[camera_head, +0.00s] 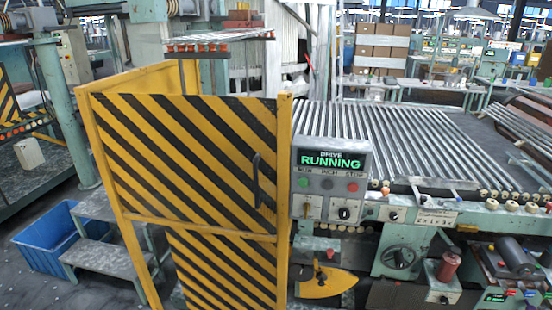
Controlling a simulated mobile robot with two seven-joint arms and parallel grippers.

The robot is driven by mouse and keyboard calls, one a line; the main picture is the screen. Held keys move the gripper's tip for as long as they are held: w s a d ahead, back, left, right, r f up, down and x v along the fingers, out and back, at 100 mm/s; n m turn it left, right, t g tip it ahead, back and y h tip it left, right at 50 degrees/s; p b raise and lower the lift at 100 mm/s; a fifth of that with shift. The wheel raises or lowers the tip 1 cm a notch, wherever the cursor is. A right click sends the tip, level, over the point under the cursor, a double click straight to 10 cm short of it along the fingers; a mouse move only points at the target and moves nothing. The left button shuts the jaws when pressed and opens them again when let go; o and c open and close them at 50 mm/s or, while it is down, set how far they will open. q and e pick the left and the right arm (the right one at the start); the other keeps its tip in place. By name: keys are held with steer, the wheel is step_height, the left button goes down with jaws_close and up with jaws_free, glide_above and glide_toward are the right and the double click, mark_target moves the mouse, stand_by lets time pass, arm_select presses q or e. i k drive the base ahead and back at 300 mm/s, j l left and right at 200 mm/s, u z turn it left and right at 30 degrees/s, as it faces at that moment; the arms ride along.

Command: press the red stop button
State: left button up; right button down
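The red stop button (352,187) is a small round red button on the grey control panel (318,172), under the label STOP. The panel's screen (331,160) reads DRIVE RUNNING in green letters. A green button (303,183) under RUN and a dark button (327,184) under INCH sit to the left of the red one. Nothing covers the red button. Neither of my grippers is in view.
A yellow-and-black striped gate (190,150) with a dark handle stands just left of the panel. A lower box with a black knob (344,213) hangs below. A blue crate (50,238) sits on the floor at left.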

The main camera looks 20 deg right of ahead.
mark_target(353, 187)
steer(key=z, duration=0.95)
steer(key=k+j, duration=0.15)
steer(key=k, duration=0.15)
steer(key=z, duration=0.05)
